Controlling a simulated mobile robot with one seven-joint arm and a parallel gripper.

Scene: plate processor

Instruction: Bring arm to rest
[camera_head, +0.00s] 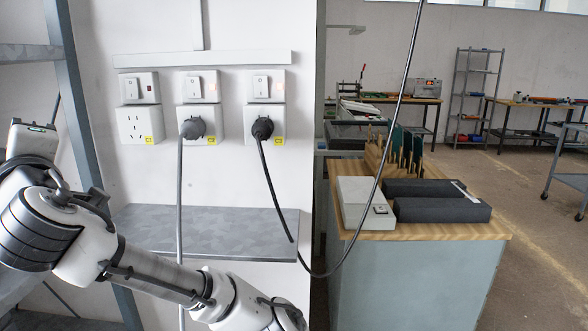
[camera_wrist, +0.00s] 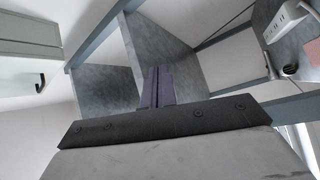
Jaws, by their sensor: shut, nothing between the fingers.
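My gripper (camera_wrist: 158,86) shows in the wrist view. Its two dark fingers lie together, shut, with nothing between them. Behind the fingers are grey shelf panels (camera_wrist: 108,92), apart from them as far as I can tell. In the camera_head view my white arm stretches from the left edge to the bottom centre, below the wall shelf (camera_head: 205,226). The gripper itself is outside that view.
Sockets sit on the wall; a grey plug (camera_head: 192,129) and a black plug (camera_head: 262,128) are inserted, with cables hanging near my arm. A wood-topped cabinet (camera_head: 455,236) holds a white box (camera_head: 354,200) and dark boxes (camera_head: 440,209). Floor (camera_head: 530,195) is open at right.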

